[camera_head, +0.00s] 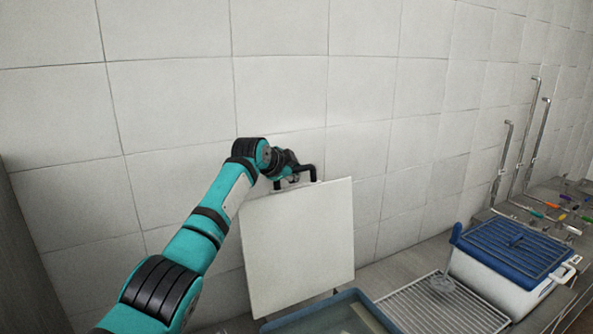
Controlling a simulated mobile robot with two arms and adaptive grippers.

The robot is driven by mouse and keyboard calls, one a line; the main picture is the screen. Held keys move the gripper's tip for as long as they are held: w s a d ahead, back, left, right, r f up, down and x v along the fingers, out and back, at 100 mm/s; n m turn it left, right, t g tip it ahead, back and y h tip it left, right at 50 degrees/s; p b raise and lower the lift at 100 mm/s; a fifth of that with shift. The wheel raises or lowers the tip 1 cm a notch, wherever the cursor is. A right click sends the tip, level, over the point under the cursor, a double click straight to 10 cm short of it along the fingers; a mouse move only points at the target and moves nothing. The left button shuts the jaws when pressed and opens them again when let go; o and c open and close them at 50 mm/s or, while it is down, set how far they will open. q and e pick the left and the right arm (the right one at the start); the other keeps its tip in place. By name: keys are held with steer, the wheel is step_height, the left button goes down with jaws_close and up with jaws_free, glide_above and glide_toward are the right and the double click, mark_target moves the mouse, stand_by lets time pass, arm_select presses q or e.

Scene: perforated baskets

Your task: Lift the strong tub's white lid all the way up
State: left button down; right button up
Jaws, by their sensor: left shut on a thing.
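The white lid (300,245) stands nearly upright in the middle of the view, in front of the tiled wall. A dark handle (313,172) shows at its top edge. My left gripper (292,175) is at that edge, shut on the handle. Its fingertips are small and partly hidden. Below the lid, at the bottom of the view, is the rim of a blue-grey tub (372,304), cut off by the frame. The lid's lower edge is by the tub's back; the hinge cannot be made out. My right gripper is not in view.
A wire rack (446,303) lies to the right of the tub. Beyond it stands a white box with a blue ribbed lid (514,247). Metal rods (524,140) rise behind that box, and several small coloured tools lie at the far right. The tiled wall (280,90) is close behind the lid.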

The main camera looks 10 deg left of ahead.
arm_select(q)
steer(key=shift+r, duration=0.35)
steer(key=c, duration=1.6)
jaws_free()
steer(key=o, duration=0.4)
steer(key=shift+f, duration=0.15)
steer(key=shift+c, duration=0.2)
steer(key=v, duration=1.2)
